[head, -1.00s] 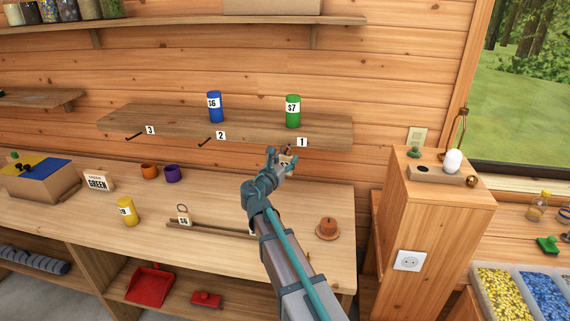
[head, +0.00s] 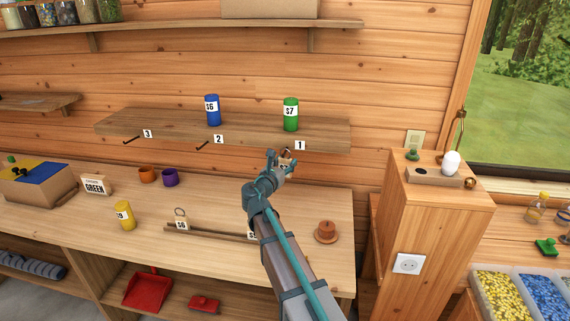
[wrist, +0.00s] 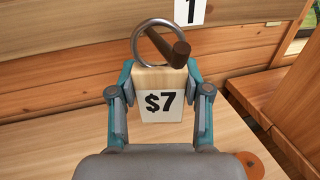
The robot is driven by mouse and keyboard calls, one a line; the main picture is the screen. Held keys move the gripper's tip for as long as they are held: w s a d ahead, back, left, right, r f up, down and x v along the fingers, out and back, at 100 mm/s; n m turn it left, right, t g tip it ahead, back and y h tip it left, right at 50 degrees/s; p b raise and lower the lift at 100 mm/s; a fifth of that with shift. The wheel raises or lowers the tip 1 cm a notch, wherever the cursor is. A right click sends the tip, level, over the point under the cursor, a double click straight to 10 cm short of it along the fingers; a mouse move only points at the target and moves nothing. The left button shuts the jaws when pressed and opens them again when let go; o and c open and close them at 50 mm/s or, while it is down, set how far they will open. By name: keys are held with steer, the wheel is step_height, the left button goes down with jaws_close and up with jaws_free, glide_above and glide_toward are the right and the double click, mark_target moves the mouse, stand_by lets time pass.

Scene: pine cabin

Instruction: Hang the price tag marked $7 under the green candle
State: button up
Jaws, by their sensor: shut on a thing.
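The green candle (head: 291,114), labelled $7, stands on the right part of the wall shelf (head: 165,122). Below it is the hook marked 1 (wrist: 165,46), a dark rod on the shelf's front. My gripper (wrist: 161,100) is shut on the wooden $7 price tag (wrist: 163,93), which hangs upright with its face to the wrist camera. The tag's metal ring (wrist: 137,47) is level with the hook. The rod shows inside the ring and its tip overlaps the ring's lower right; it looks threaded. In the head view my gripper (head: 280,158) partly hides tag and hook.
A blue $6 candle (head: 213,110) stands above hook 2 (head: 203,145); hook 3 (head: 131,140) is bare. A wooden cabinet (head: 436,220) stands right.

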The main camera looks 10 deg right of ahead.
steer(key=o, duration=1)
steer(key=shift+s, duration=0.1)
